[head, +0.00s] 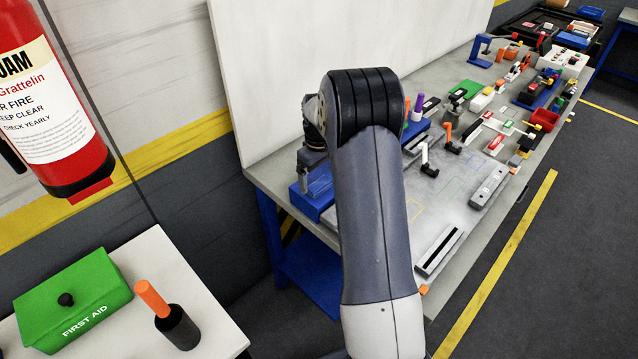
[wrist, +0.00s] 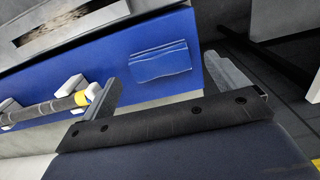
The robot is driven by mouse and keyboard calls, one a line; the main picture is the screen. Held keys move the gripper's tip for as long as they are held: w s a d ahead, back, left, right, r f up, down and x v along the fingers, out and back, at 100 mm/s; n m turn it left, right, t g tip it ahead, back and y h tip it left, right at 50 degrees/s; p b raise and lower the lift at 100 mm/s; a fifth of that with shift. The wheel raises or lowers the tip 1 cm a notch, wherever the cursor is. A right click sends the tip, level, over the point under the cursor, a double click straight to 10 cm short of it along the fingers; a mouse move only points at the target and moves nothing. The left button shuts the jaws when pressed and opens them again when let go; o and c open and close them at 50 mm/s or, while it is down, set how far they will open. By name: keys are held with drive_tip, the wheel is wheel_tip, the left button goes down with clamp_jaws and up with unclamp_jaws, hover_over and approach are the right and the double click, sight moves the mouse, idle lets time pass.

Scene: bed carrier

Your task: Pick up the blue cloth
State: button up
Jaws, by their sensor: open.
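The blue cloth (wrist: 160,62) shows in the wrist view as a flat, creased blue rectangle against a blue surface (wrist: 120,52) of nearly the same colour. My gripper (wrist: 160,74) is open, with one grey finger to the left of the cloth and the other to its right. The cloth lies between the fingers in the picture, and I cannot tell how far beyond the tips it is. No finger is closed on it. In the head view my arm hides most of the gripper; a blue block (head: 312,198) stands at the bench's near left corner beside it.
In the wrist view a rod (wrist: 42,110) with a yellow band rests in white holders at the left. In the head view the workbench (head: 275,190) carries several tools and parts. A green first aid box (head: 75,290) and fire extinguisher (head: 50,110) are at left. The right floor is clear.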

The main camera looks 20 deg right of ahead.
sight(319, 183)
drive_tip(key=shift+f, duration=1.2)
drive_tip(key=shift+c, duration=0.5)
drive_tip(key=c, duration=0.9)
drive_tip(key=shift+c, duration=0.2)
wheel_tip(319, 183, up, 10)
drive_tip(key=b, duration=0.2)
